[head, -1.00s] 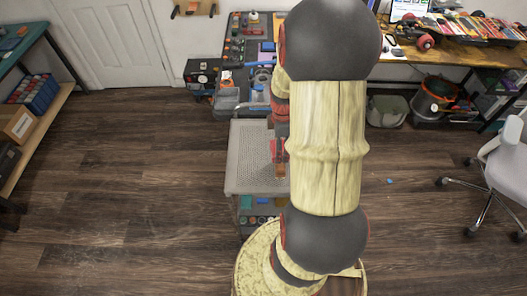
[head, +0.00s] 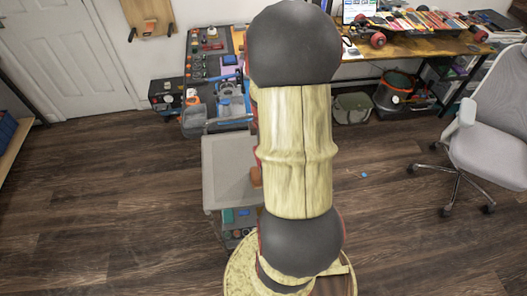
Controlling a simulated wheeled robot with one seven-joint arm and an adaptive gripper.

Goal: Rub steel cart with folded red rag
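The steel cart (head: 226,168) stands left of my arm in the head view, its grey top largely bare. My arm's thick links cover its right side. A small orange-brown patch (head: 256,176) shows at the arm's left edge, over the cart top. I cannot tell whether it is part of my gripper or the rag. My gripper is otherwise hidden behind the arm, so its opening and what it holds do not show. I cannot make out the folded red rag.
A cluttered dark bench (head: 213,66) with a grey bin stands behind the cart. A wooden workbench (head: 393,44) and a grey chair (head: 487,128) are at the right. Small items sit on the cart's lower shelf. Floor left of the cart is clear.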

